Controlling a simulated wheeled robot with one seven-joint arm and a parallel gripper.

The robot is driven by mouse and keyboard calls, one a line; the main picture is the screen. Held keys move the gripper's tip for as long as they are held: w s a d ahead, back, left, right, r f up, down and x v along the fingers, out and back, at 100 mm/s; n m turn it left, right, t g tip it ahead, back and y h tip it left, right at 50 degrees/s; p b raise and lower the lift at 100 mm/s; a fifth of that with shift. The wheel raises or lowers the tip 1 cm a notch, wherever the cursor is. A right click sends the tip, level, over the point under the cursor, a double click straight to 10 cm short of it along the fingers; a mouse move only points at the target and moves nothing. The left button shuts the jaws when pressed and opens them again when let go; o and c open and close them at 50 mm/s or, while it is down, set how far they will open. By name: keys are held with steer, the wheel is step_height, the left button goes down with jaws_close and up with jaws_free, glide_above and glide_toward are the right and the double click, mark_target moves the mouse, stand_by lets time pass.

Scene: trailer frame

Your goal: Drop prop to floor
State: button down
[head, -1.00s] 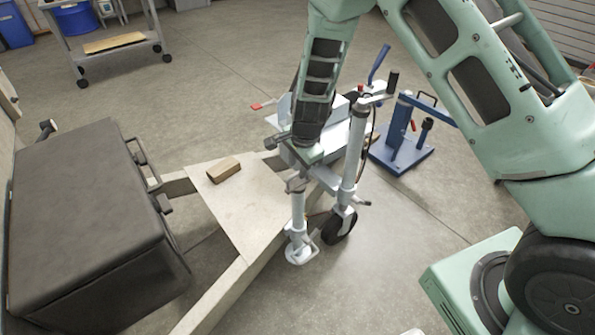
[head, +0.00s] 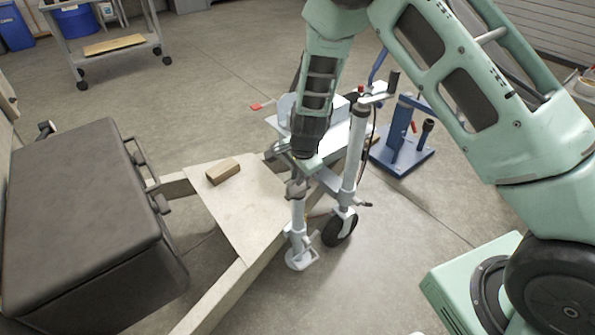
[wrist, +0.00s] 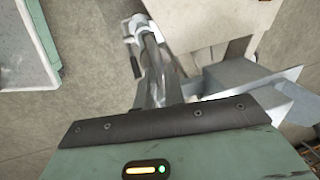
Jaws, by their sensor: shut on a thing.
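The prop is a light grey metal tube (head: 298,216) with a flat foot plate (head: 301,260), hanging upright beside the trailer's front end in the head view. Whether the foot touches the floor I cannot tell. My gripper (head: 301,166) is at the top of the prop, shut on it; the fingers are largely hidden by my own arm. In the wrist view the prop (wrist: 150,52) runs from the gripper's edge up to its foot near the top. The trailer frame (head: 212,296) is a pale A-shape with a flat plate.
A jockey wheel post (head: 352,160) with a black wheel stands close right of the prop. A wooden block (head: 223,172) lies on the frame plate. A dark box (head: 80,215) is at left. A blue stand (head: 403,150) is behind right. Floor in front is clear.

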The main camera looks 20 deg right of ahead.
step_height(320, 180, down, 3)
steer(key=shift+r+b, duration=0.2)
steer(key=shift+b, duration=0.1)
steer(key=shift+r, duration=0.15)
steer(key=c, duration=1.5)
jaws_free()
steer(key=s+r+p, duration=0.1)
steer(key=r+p, duration=0.1)
steer(key=r, duration=0.6)
steer(key=s+d+r+p, duration=0.1)
steer(key=s+r+p, duration=0.1)
steer(key=r, duration=0.7)
steer(key=shift+s+p, duration=0.15)
steer(key=shift+p, duration=0.15)
